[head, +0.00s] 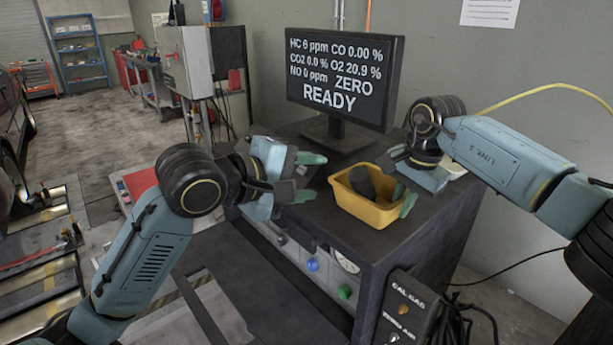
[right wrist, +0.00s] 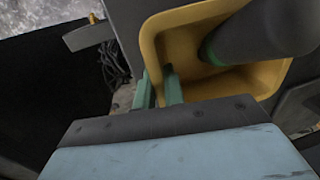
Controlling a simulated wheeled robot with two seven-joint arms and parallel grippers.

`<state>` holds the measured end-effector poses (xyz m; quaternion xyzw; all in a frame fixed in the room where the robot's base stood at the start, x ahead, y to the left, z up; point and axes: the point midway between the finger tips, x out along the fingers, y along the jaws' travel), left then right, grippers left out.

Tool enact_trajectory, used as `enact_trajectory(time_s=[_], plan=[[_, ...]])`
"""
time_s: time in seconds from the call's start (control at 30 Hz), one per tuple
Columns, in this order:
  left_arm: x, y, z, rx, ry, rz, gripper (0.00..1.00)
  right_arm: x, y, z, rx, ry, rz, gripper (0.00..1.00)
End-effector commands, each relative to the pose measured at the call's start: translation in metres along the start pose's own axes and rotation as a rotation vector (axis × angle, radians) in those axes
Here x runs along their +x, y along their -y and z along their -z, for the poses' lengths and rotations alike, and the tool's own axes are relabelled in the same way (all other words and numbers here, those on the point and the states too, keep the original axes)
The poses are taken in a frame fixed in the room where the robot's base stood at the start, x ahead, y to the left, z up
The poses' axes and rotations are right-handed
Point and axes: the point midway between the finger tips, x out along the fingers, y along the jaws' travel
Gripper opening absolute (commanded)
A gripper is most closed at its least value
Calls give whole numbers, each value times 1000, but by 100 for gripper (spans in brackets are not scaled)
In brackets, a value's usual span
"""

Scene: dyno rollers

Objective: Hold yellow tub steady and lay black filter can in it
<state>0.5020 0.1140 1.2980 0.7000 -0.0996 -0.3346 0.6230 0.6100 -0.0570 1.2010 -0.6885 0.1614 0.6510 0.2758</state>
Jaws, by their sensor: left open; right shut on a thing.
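The yellow tub (head: 366,211) stands on the dark cabinet top, below the monitor. The black filter can (head: 363,182) is inside it, tilted, with one end showing at about rim height; its lower part is hidden by the tub wall. In the right wrist view the can (right wrist: 265,32) has a green end low inside the tub (right wrist: 175,45). My right gripper (right wrist: 159,90) is shut on the tub's wall, one green finger on each side. My left gripper (head: 307,177) is open and empty, just left of the tub and apart from it.
The monitor (head: 343,75) stands behind the tub. The cabinet top (head: 335,228) is bare in front of the tub. Knobs and a gauge line the cabinet's front, and a black box with cables (head: 407,308) hangs on its side.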

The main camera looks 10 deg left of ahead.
Motion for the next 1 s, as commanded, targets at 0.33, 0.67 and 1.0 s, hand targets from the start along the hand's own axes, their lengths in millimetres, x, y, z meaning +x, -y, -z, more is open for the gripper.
enact_trajectory(time_s=[0.33, 0.67, 1.0], plan=[[0, 0, 0, 0, 0, -1, 46, 0, 0, 0, 0, 0, -1, 29], [0, 0, 0, 0, 0, -1, 46, -1, 0, 0, 0, -1, 0, 36], [0, 0, 0, 0, 0, -1, 46, -53, 0, 1, 0, -5, 3, 36]])
